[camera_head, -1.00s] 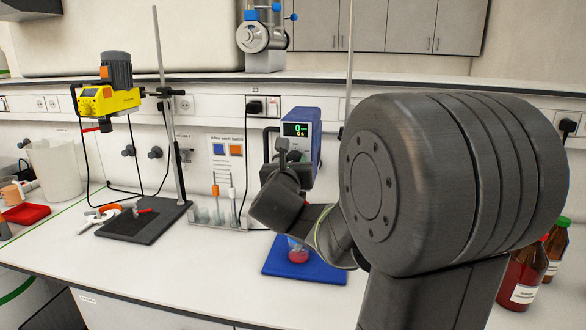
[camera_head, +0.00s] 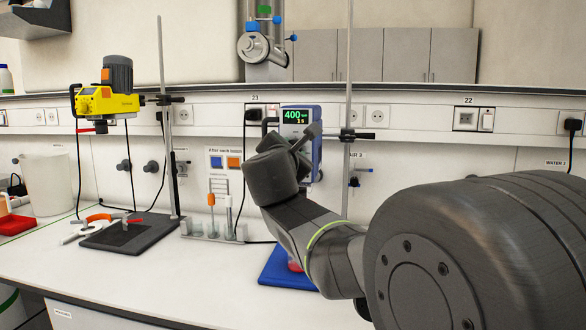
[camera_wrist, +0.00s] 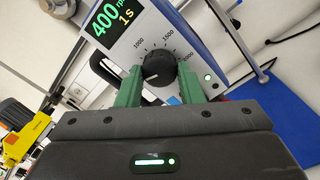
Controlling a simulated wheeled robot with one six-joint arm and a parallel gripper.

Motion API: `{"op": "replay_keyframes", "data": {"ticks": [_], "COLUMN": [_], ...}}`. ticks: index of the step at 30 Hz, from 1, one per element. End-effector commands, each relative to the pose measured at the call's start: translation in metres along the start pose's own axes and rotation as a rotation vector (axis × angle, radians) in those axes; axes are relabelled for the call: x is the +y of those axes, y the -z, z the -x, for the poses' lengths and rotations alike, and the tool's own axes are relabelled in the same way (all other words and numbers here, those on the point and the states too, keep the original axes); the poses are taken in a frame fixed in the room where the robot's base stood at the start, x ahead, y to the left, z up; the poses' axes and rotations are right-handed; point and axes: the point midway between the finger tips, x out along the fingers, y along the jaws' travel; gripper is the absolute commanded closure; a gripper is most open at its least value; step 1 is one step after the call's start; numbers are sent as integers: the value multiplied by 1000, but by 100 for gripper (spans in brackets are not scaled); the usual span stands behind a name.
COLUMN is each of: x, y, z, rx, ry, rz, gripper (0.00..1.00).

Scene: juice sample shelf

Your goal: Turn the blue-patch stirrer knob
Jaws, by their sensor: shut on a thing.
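In the head view my wrist hides the knob and the fingers. A reddish container on the mat is mostly hidden by my arm.
A yellow stirrer (camera_head: 106,100) on a stand with a dark base (camera_head: 128,232) is at the left. A vertical rod (camera_head: 346,60) rises beside the blue stirrer. Bench space in front is clear.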

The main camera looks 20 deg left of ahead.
Motion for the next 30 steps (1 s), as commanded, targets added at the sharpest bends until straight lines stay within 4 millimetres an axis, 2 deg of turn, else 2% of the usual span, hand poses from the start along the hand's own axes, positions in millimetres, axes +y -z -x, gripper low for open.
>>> {"op": "replay_keyframes", "data": {"ticks": [1,12,28,29,30], "x": [-3,-1,0,0,0], "y": [4,2,0,0,0], "z": [0,0,0,0,0], "rx": [0,-6,-8,-8,-8], "ry": [-2,2,2,2,2], "rz": [-31,-173,-191,-191,-191], "gripper": [89,89,89,60,53]}}
